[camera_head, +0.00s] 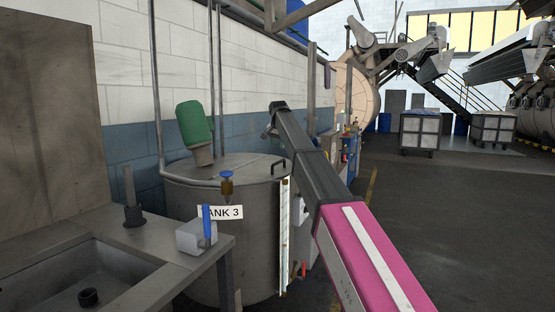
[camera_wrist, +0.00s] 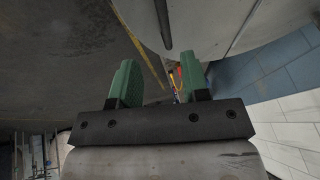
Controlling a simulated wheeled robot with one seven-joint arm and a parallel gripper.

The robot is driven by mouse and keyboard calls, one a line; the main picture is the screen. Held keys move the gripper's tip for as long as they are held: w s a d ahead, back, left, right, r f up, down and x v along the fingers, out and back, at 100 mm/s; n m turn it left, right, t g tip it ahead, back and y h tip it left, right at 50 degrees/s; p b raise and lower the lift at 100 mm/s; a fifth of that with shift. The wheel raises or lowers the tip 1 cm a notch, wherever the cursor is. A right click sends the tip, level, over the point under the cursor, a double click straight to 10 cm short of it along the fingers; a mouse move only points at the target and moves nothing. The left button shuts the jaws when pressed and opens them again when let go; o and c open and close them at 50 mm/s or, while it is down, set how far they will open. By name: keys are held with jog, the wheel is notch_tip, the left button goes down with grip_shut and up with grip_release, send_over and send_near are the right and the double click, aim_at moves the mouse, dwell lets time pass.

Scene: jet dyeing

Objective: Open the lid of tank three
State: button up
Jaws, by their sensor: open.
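Tank three (camera_head: 235,250) is a grey metal cylinder labelled "TANK 3" (camera_head: 222,212) in the head view. Its lid (camera_head: 225,165) lies flat and closed on top. A dark bent handle (camera_head: 279,166) stands at the lid's right edge. My arm reaches from the lower right past the tank's right side, with my gripper end (camera_head: 271,130) above and behind the handle, apart from it. In the wrist view my gripper (camera_wrist: 162,80) has two green fingers spread apart, with nothing held between them. A curved grey surface and a dark bar show beyond the fingers.
A green motor (camera_head: 194,122) rises at the tank's back left. Pipes and a wall are behind. Open floor (camera_head: 440,200) lies to the right, with carts (camera_head: 418,132) farther off.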

aim_at(278, 162)
jog(key=x, duration=1.1)
jog(key=shift+w+a+r, duration=0.1)
jog(key=shift+w+r, duration=0.15)
jog(key=shift+w, duration=0.1)
jog(key=shift+c, duration=0.2)
grip_shut()
